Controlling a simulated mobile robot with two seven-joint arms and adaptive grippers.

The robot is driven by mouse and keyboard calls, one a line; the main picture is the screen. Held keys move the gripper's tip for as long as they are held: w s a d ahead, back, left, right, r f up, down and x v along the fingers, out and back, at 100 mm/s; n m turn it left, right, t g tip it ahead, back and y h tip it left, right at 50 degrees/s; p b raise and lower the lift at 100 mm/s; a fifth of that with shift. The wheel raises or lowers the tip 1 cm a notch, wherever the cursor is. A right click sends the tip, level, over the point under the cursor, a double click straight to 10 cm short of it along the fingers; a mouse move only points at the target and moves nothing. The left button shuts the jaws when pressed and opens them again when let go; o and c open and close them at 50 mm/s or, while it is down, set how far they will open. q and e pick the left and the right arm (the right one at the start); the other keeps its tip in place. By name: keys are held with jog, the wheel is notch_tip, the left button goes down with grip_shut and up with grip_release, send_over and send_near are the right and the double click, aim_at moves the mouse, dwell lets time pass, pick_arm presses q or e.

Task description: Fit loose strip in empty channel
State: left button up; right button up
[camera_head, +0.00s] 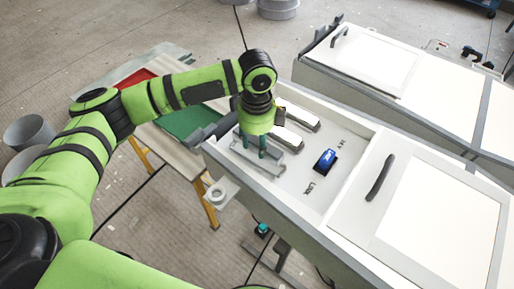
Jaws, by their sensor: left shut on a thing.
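My left gripper (256,147) reaches down into the open white mould box (364,129) at its left end. Its fingers are shut on a long grey strip (268,169), which lies low in the box, slanting down to the right. I cannot tell whether the strip sits inside a channel or above one, as the gripper covers part of it. Two other grey strips or channel pieces (300,116) lie just behind and to the right of the gripper. My right gripper is not in view.
A blue tool (326,158) rests on a black pad in the box, beside small dark markings. A closed white lid (440,211) with a dark handle (380,178) adjoins on the right. A table with a green sheet (187,121) and red tray (137,78) stands left.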

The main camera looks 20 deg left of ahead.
aim_at(257, 152)
pick_arm(q)
jog(key=shift+f, duration=0.35)
notch_tip(257, 152, down, 2)
jog(key=shift+f+p, duration=0.2)
jog(key=shift+p, duration=0.45)
jog(key=shift+f, duration=0.35)
jog(key=shift+w+f, duration=0.1)
jog(key=shift+f, duration=0.05)
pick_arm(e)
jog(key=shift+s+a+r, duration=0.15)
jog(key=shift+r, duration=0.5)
pick_arm(q)
jog(key=o, duration=1.2)
jog(key=shift+f, duration=0.1)
notch_tip(257, 152, up, 12)
jog(key=b, duration=0.3)
jog(key=shift+r, duration=0.2)
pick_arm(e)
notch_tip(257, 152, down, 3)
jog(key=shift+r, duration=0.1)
